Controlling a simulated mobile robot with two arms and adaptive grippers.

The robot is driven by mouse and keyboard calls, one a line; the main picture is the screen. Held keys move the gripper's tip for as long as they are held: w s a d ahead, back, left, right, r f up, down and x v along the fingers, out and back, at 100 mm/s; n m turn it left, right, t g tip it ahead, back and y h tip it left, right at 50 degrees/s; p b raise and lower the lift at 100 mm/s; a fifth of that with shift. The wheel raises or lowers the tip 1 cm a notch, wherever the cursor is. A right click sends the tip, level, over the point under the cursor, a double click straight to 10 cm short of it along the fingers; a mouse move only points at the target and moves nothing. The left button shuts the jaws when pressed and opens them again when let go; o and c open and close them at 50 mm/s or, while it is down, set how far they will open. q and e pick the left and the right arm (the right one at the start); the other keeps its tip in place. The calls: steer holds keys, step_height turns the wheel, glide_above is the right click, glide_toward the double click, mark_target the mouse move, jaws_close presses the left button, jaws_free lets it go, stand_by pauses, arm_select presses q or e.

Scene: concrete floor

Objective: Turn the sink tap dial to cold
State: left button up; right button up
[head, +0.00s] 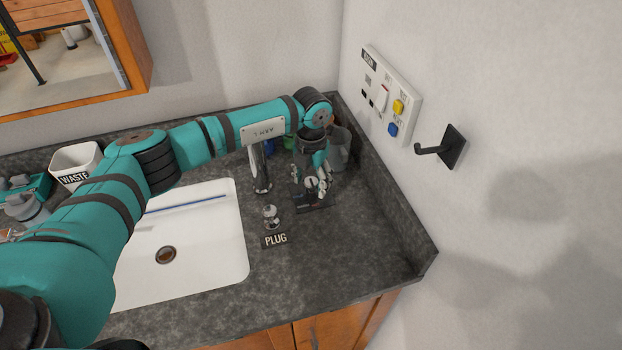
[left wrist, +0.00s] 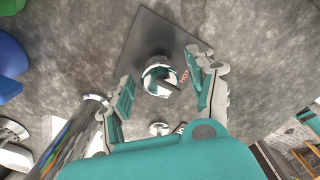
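The tap dial (left wrist: 158,76) is a round chrome knob on a dark square plate (left wrist: 150,35) in the left wrist view. Red "HOT" lettering shows on the plate to the right of the knob. My left gripper (left wrist: 163,72) is open, with one finger on each side of the dial; I cannot tell whether either finger touches it. In the head view, my left gripper (head: 321,180) is over the plate and partly hides the dial. The chrome tap (head: 262,172) stands left of it, beside the white sink (head: 205,255). My right gripper is not in view.
A chrome plug knob (head: 270,213) with a "PLUG" label stands in front of the tap. A grey cup (head: 340,150) stands behind the gripper near the wall. A wall panel (head: 391,95) and black hook (head: 444,147) are to the right. The front right counter is clear.

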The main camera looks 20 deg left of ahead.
arm_select(q)
steer(key=c, duration=1)
steer(key=m+b, duration=0.2)
steer(key=shift+f+b, duration=0.25)
steer(key=shift+b, duration=0.1)
steer(key=m+b, duration=0.6)
steer(key=m, duration=0.1)
steer(key=shift+b, duration=0.4)
steer(key=m+b, duration=0.3)
steer(key=m, duration=0.1)
steer(key=shift+r+m, duration=0.1)
steer(key=shift+m, duration=0.2)
steer(key=shift+r+m+b, duration=0.15)
steer(key=shift+m+b, duration=0.8)
steer(key=shift+m, duration=1.25)
